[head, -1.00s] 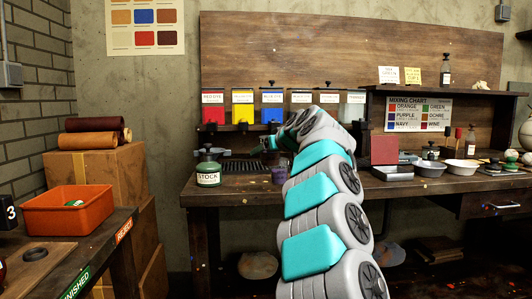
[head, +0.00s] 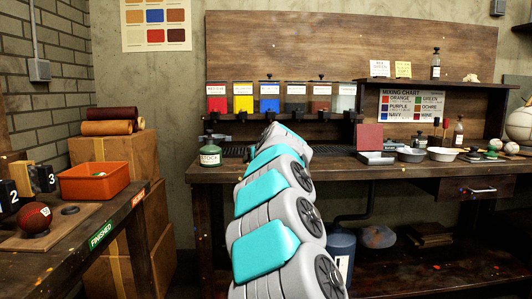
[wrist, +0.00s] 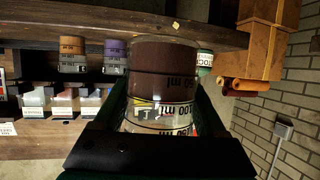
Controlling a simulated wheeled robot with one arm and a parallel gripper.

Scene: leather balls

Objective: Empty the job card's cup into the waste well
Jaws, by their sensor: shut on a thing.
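In the wrist view, which is upside down, my gripper (wrist: 160,118) is shut on a clear measuring cup (wrist: 160,112). Dark brown liquid fills its lower part, and ml marks show on its wall. The cup looks upright. I cannot pick out the waste well's opening. A pipe (head: 365,208) runs down under the bench near a blue container (head: 341,246).
A brown-filled cup (wrist: 72,55) and a purple-filled cup (wrist: 115,55) stand beyond the held cup. A green stock jar (head: 210,155) stands at the bench's left end. Dye dispensers (head: 270,97) line the back. Bowls (head: 442,154) sit to the right.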

